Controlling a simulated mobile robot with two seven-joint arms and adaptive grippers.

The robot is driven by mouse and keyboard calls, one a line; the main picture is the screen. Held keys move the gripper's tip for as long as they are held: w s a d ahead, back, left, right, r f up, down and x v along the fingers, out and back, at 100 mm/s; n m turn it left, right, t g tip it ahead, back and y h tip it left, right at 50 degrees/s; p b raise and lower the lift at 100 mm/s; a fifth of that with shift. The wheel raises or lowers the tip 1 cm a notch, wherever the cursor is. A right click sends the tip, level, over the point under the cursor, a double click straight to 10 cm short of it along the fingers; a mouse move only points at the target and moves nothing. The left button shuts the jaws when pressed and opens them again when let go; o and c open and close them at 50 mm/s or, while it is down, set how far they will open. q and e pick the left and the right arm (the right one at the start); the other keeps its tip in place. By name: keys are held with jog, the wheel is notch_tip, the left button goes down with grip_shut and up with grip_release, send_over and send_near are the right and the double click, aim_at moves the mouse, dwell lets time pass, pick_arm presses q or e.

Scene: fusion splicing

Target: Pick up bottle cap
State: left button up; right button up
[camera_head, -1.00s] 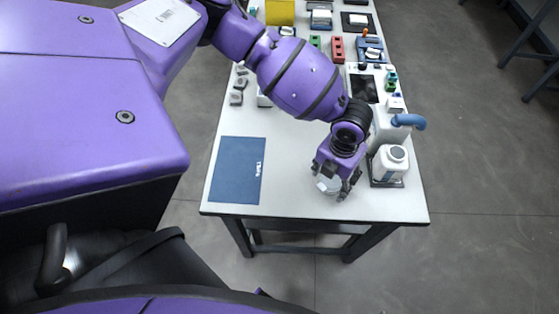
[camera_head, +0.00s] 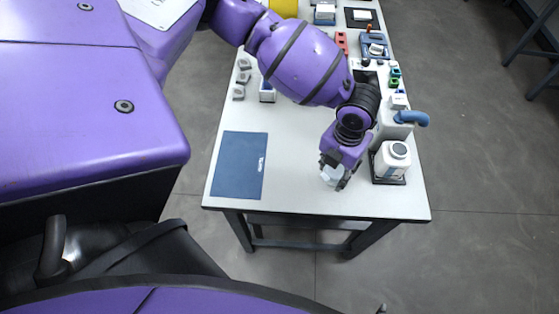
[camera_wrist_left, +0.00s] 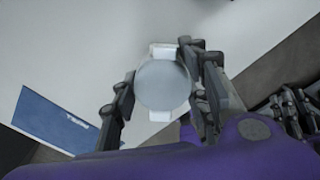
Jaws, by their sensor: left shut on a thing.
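My left gripper (camera_head: 339,180) is shut on a round, pale, cap-like thing (camera_head: 330,175), which I take for the bottle cap. In the left wrist view the cap (camera_wrist_left: 163,86) is a grey disc with white tabs at top and bottom, held between the two black fingers of the left gripper (camera_wrist_left: 162,95). It appears a little above the table. The white bottle (camera_head: 393,160) stands just to the right of the gripper; I cannot tell whether its top is open. Black finger links at the right of the left wrist view may be my right gripper (camera_wrist_left: 288,110); their opening is unclear.
The white table (camera_head: 295,190) has a blue mat (camera_head: 239,166) at its front left. The bottle stands on a dark tray (camera_head: 389,181), near a blue-handled thing (camera_head: 411,118). Small grey pieces (camera_head: 240,78) lie at the left edge. The table is clear between mat and gripper.

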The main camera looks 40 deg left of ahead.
pick_arm(q)
jog(key=s+d+r, duration=0.5)
jog(key=s+r, duration=0.5)
jog(key=s, duration=0.3)
jog(key=shift+p, duration=0.4)
jog(key=shift+d, duration=0.1)
